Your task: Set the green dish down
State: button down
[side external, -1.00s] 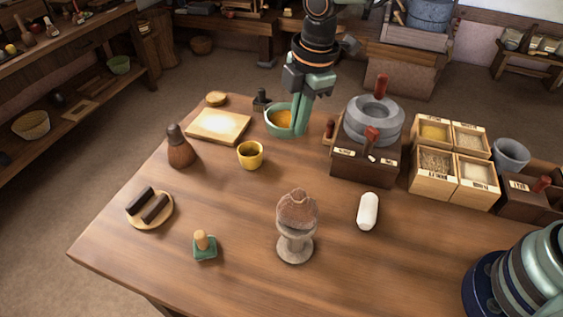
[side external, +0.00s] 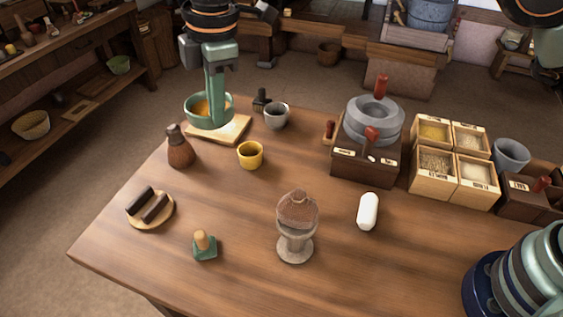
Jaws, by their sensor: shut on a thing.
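The green dish (side external: 190,112) is at the upper left of the side external view, with orange-yellow contents in it. My gripper (side external: 214,116) is shut on the near right side of its wall, fingers pointing down. The dish looks upright, over the far left part of a pale square board (side external: 226,132). I cannot tell whether it touches the board or hangs just above it. The fingers hide part of the dish.
A brown bottle (side external: 180,152) stands close in front of the dish. A grey cup (side external: 275,116), a dark brush-like tool (side external: 261,100) and a yellow cup (side external: 250,155) stand to the right. The middle of the wooden table (side external: 220,205) has free room.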

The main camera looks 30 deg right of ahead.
jog(key=a+f, duration=0.1)
jog(key=f, duration=0.5)
jog(key=a+f, duration=0.1)
jog(key=f, duration=1.3)
jog(key=shift+s+a, duration=0.3)
jog(key=shift+a, duration=0.1)
jog(key=shift+f, duration=0.15)
jog(key=c, duration=1)
grip_release()
